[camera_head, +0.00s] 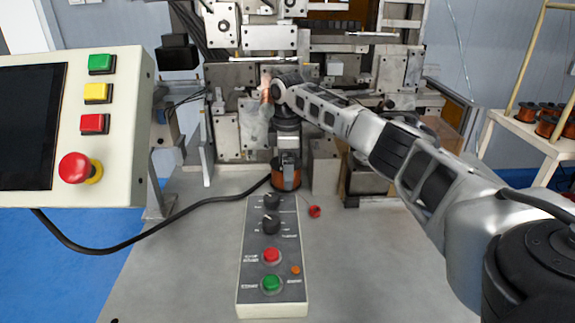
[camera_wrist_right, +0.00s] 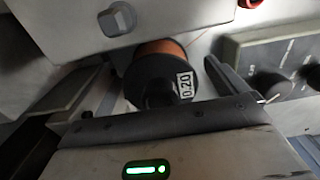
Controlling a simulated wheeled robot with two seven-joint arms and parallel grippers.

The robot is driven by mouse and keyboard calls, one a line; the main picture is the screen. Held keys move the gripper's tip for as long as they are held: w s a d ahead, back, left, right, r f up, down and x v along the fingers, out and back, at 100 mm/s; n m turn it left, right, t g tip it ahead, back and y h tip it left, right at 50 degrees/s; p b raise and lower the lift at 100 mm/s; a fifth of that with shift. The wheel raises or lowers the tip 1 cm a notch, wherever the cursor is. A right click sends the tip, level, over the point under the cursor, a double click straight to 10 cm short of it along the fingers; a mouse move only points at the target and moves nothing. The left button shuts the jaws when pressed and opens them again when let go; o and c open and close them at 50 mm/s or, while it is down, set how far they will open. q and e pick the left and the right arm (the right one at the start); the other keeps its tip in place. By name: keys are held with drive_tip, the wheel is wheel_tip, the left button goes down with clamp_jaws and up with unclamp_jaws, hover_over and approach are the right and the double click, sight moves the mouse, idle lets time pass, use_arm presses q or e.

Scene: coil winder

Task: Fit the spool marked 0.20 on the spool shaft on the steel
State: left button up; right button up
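The spool marked 0.20 (camera_wrist_right: 163,68) has black flanges, copper-coloured wire and a white label in the right wrist view. In the head view it shows as a copper ring (camera_head: 286,178) low at the front of the machine, behind the control box. My right gripper (camera_head: 287,160) points down at it, in front of the machine. In the wrist view its fingers (camera_wrist_right: 160,82) stand apart on either side of the spool, with gaps visible. The spool's underside is hidden, and I cannot tell whether a shaft runs through it. My left gripper is not in view.
A control box (camera_head: 272,240) with knobs and buttons lies on the steel table (camera_head: 380,260). A small red item (camera_head: 314,211) lies beside it. A screen panel (camera_head: 75,130) stands at left. Other spools (camera_head: 548,122) sit on a side table (camera_head: 530,135) at right. A black cable crosses the left side.

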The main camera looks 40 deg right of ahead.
drive_tip(key=shift+f, duration=0.1)
wheel_tip(320, 180, up, 16)
idle(0.5)
idle(0.5)
